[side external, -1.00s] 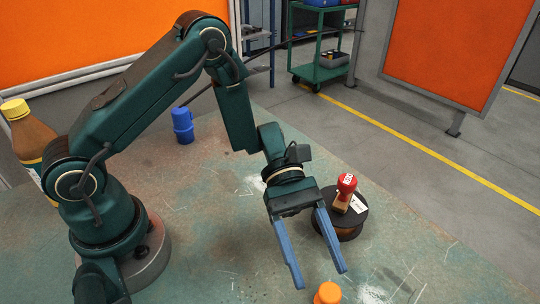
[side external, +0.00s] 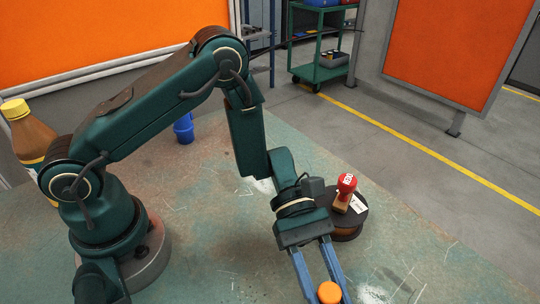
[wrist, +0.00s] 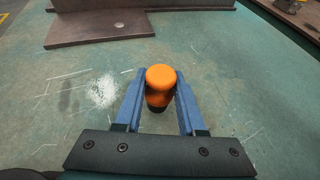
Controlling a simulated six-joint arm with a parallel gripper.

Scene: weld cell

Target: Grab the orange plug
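The orange plug (side external: 329,292) stands upright on the worn green table near the bottom edge of the side external view. It has a rounded orange top and a darker lower end, seen in the wrist view (wrist: 160,84). My gripper (wrist: 160,92) has its two blue fingers on either side of the plug, close against it. The gripper also shows in the side external view (side external: 325,290), reaching down to the plug, with the fingertips cut off by the frame edge. The plug's foot is partly hidden between the fingers.
A red-handled stamp (side external: 345,190) sits on a dark round spool (side external: 350,222) right of my gripper. A blue bottle (side external: 184,130) and a brown yellow-capped bottle (side external: 28,135) stand farther back. A brown metal angle piece (wrist: 100,28) lies ahead in the wrist view.

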